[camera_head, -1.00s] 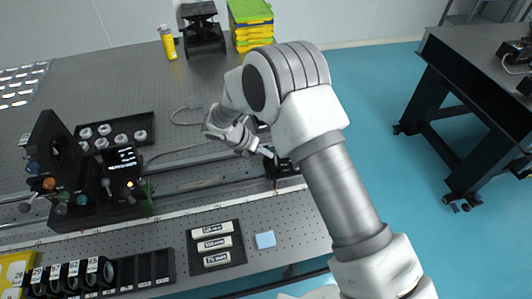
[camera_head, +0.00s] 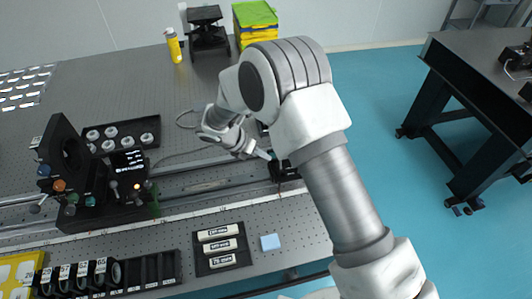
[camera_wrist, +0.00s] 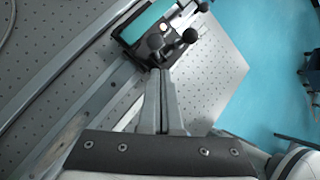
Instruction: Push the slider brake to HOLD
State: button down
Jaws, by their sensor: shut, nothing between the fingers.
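The slider is a dark carriage (camera_head: 286,171) at the right end of the long rail. I cannot tell which knob is the brake, and no HOLD marking is legible. My gripper (camera_head: 266,156) is at the slider's left side in the head view. In the wrist view my gripper's fingers (camera_wrist: 161,72) are together and empty, with tips just below the nearest knob. Whether they touch it is unclear.
The rail (camera_head: 205,184) runs left to a black instrument (camera_head: 105,205) with a lit display and coloured knobs. The table's right edge is close beside the slider.

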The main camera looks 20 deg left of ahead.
jog(key=s+a+r+b, duration=0.1)
jog(key=a+r+b, duration=0.1)
jog(key=a+r, duration=0.4)
notch_tip(320, 180, up, 2)
jog(key=shift+a, duration=0.35)
jog(key=s+d+r+m+g+y, duration=0.1)
jog(key=s+d+r+m, duration=0.2)
jog(key=d+r+m, duration=0.9)
jog(key=s+d+r+m+g+y, duration=0.15)
jog(key=d+r+m, duration=0.55)
jog(key=d, duration=0.8)
jog(key=s+d+r+m+t+y, duration=0.1)
jog(key=s+d+m, duration=0.4)
jog(key=s, duration=0.3)
jog(key=s+d+r+m+t+y, duration=0.1)
jog(key=s+d+m+t, duration=0.1)
jog(key=s+d+m, duration=0.4)
jog(key=shift+s+m+y, duration=0.35)
jog(key=shift+s+m, duration=0.8)
jog(key=shift+m, duration=0.15)
